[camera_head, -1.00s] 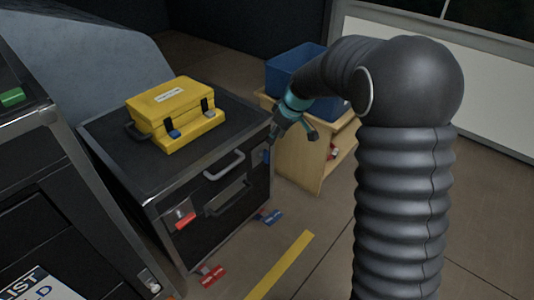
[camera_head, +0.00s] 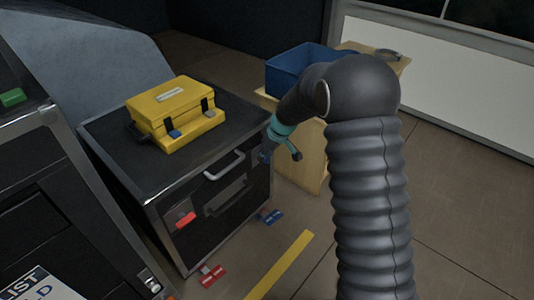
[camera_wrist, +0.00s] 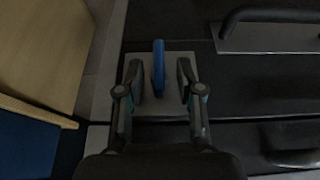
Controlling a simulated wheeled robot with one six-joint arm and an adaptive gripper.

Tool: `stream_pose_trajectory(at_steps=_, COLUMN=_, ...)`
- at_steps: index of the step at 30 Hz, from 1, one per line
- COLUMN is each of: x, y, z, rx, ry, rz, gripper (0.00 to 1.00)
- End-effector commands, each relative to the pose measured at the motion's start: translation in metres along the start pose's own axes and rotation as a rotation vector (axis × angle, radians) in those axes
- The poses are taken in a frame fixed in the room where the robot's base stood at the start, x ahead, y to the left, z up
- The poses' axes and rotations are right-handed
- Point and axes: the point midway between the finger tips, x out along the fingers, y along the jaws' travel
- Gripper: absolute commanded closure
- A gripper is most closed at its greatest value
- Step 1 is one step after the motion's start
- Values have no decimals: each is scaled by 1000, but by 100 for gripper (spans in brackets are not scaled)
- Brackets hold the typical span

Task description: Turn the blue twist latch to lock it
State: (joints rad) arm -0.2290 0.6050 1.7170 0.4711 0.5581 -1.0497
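The blue twist latch (camera_wrist: 158,66) stands up from a grey plate (camera_wrist: 150,105) on the front of the black case (camera_head: 232,205). In the wrist view its blue handle lies between the two fingers of my gripper (camera_wrist: 159,78), with a visible gap on each side. My gripper is open around the handle, and I see no contact. In the head view my gripper (camera_head: 272,150) is at the right end of the case's front, and it mostly hides the latch there. A red latch (camera_head: 186,220) is on the left of the same front.
A silver handle (camera_head: 225,166) sticks out from the case front. A yellow toolbox (camera_head: 172,108) sits on the case top. A wooden cabinet (camera_head: 300,163) with a blue bin (camera_head: 297,70) stands close on the right. Blue (camera_head: 271,217) and red (camera_head: 212,275) floor labels lie in front.

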Motion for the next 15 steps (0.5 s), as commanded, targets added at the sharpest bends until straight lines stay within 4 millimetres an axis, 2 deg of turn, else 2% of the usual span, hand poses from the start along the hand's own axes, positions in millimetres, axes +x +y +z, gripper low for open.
stream_pose_trajectory(at_steps=1, x=0, y=0, z=0, rx=0, ry=0, rz=0, gripper=64)
stream_pose_trajectory(at_steps=2, x=0, y=0, z=0, rx=0, ry=0, rz=0, gripper=69)
stream_pose_trajectory(at_steps=3, x=0, y=0, z=0, rx=1, ry=0, rz=0, gripper=79)
stream_pose_trajectory(at_steps=6, x=0, y=0, z=0, rx=1, ry=0, rz=0, gripper=100)
stream_pose_trajectory(at_steps=15, x=0, y=0, z=1, rx=7, ry=0, rz=-15, gripper=100)
